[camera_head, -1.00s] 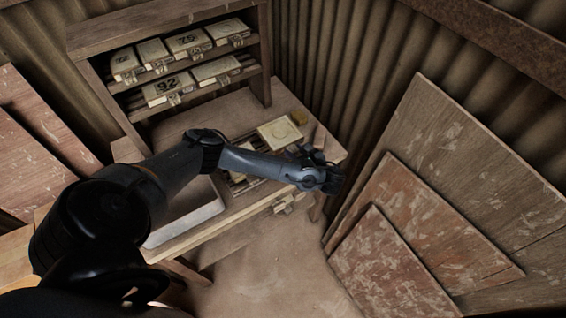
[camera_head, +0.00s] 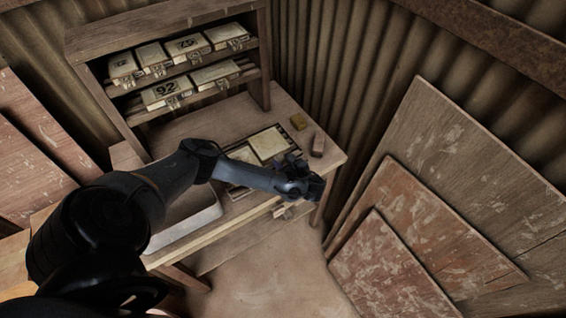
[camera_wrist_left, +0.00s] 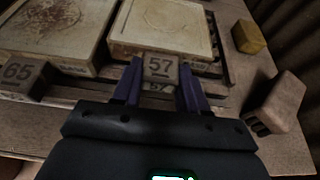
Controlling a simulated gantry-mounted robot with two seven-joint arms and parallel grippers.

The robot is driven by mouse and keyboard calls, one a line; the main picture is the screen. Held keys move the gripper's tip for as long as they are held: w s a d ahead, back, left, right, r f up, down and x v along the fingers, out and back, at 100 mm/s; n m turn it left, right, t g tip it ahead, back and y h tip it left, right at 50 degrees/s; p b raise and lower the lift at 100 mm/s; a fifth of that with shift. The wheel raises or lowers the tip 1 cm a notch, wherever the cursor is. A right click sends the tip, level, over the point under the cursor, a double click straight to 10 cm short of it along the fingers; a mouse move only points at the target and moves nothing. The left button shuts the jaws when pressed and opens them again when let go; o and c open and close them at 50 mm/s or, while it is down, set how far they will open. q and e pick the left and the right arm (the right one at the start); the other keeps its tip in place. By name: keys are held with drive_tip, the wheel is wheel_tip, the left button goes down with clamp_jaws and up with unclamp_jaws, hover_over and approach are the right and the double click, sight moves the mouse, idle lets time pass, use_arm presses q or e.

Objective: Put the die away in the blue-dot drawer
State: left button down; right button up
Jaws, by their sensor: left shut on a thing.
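My left gripper (camera_head: 292,166) is over the front right of the workbench. In the left wrist view its two purple-blue fingers are shut on a small grey die (camera_wrist_left: 160,68) marked 57. The die is in front of a pale square tile (camera_wrist_left: 163,24), which also lies on the bench in the head view (camera_head: 268,143). I cannot tell whether the die still touches what is below it. Another block marked 65 (camera_wrist_left: 24,78) sits to the left, clear of the fingers. No blue dot can be made out. My right gripper is not in view.
A yellow block (camera_head: 298,121) and a brown block (camera_head: 318,145) lie at the bench's right. A shelf rack (camera_head: 165,73) with numbered boxes stands at the back left. Wooden panels (camera_head: 460,170) lean at the right.

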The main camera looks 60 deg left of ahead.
use_arm(q)
drive_tip(key=c, duration=0.6)
unclamp_jaws()
drive_tip(key=shift+r, duration=0.1)
drive_tip(key=p+v, duration=0.3)
drive_tip(key=v, duration=0.8)
drive_tip(key=shift+r, duration=0.2)
drive_tip(key=shift+o, duration=0.4)
drive_tip(key=shift+w+d+p, duration=0.1)
drive_tip(key=shift+d+p, duration=0.3)
drive_tip(key=shift+p, duration=0.25)
